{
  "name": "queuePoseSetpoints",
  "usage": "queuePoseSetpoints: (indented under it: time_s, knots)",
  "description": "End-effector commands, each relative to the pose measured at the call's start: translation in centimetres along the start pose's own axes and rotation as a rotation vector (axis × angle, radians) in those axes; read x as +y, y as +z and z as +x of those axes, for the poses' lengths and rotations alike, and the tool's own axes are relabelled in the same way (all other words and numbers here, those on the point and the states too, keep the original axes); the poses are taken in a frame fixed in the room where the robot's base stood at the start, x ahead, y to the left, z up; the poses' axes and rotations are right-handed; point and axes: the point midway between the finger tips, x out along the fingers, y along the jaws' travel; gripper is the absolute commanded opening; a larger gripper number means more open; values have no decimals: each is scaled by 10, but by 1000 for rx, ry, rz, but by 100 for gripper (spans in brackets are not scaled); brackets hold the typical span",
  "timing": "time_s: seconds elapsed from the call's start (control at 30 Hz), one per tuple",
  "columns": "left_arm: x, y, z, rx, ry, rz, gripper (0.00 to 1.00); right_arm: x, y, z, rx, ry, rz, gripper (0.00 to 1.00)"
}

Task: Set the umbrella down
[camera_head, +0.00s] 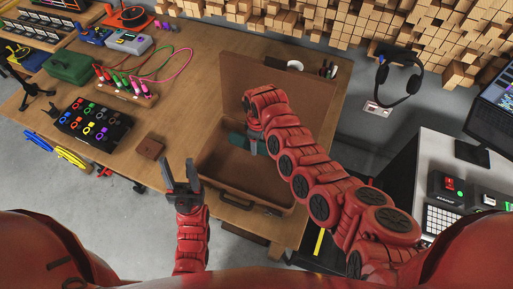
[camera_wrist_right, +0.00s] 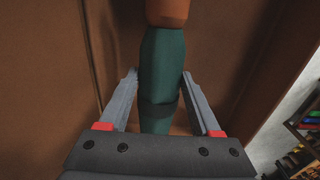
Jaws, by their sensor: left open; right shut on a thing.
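The folded teal umbrella (camera_wrist_right: 162,65) with a brown handle end (camera_wrist_right: 167,12) is between the fingers of my right gripper (camera_wrist_right: 159,78) in the right wrist view. In the head view, my right gripper (camera_head: 254,144) points down inside the open brown suitcase (camera_head: 272,207), with a bit of the teal umbrella (camera_head: 237,140) showing beside it. My arm hides most of the umbrella there. I cannot tell whether the umbrella touches the suitcase floor. My left gripper (camera_head: 180,174) is open and empty, left of the suitcase.
The suitcase lid (camera_head: 285,75) stands raised at the back. A small brown wallet-like item (camera_head: 149,148) lies left of the suitcase. A black tray of coloured pieces (camera_head: 94,125) and test leads (camera_head: 125,85) lie further left. A headset (camera_head: 399,78) hangs at right.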

Motion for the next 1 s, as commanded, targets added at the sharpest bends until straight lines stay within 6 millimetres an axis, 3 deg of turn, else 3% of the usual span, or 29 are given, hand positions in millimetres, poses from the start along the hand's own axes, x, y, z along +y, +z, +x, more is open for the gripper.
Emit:
queuePoseSetpoints:
  time_s: [0.4, 0.87, 0.9, 1.0]
  knots:
    - [0, 0, -1, 0, 0, 0, 50, 1, -1, 40, 0, 3, -1, 0]
    - [0, 1, -6, 0, 0, 0, 50, 1, 0, 47, 3, 3, 3, 0]
    - [0, 1, -4, 0, 0, 0, 50, 1, 0, 46, 3, 2, 3, 72]
    - [0, 1, -4, 0, 0, 0, 50, 1, 0, 46, 3, 3, 3, 90]
